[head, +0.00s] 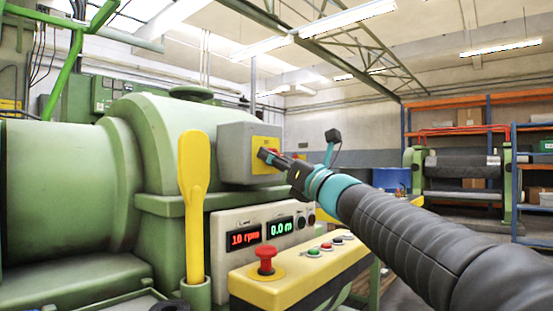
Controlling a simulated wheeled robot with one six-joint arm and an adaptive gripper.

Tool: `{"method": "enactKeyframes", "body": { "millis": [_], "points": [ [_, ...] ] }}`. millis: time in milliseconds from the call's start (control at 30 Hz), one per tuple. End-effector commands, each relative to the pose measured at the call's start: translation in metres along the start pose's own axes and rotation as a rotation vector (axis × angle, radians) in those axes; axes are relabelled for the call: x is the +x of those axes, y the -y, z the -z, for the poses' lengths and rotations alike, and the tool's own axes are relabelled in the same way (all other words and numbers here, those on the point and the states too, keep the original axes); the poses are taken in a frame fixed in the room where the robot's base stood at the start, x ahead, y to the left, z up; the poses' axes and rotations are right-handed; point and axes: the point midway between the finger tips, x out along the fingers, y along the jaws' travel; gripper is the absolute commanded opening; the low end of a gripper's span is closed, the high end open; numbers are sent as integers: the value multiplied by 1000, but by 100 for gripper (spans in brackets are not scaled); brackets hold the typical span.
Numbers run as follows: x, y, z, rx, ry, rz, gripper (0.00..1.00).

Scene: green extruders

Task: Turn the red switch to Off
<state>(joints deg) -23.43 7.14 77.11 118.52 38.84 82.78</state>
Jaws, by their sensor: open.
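The red switch (274,152) sits on a yellow plate (258,168) on the front of a grey box (233,150) fixed to the green machine. Only a small part of the red knob shows; my gripper covers the rest. My gripper (266,155) is open, with its dark fingers at the switch. I cannot tell whether the fingers touch the knob or are around it. The switch's position and any On or Off marks cannot be read from here.
Below stand a panel with red and green displays (263,232) and a yellow console with a red mushroom button (265,262) and several small buttons. A yellow paddle-shaped lever (193,200) rises left of the grey box. Shelves (480,110) and another roller machine stand at the right.

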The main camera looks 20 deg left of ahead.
Motion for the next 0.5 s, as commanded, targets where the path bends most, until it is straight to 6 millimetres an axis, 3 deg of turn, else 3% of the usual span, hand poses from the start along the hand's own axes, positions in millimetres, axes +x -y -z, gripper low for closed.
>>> {"method": "enactKeyframes", "body": {
  "millis": [67, 100, 300, 333, 500],
  "points": [
    [0, 0, 0, 0, 0, 0, 59],
    [0, 0, 0, 0, 0, 0, 54],
    [0, 0, 0, 0, 0, 0, 4],
    [0, 0, 0, 0, 0, 0, 0],
    [0, 0, 0, -5, 0, -2, 0]
  ]
}}
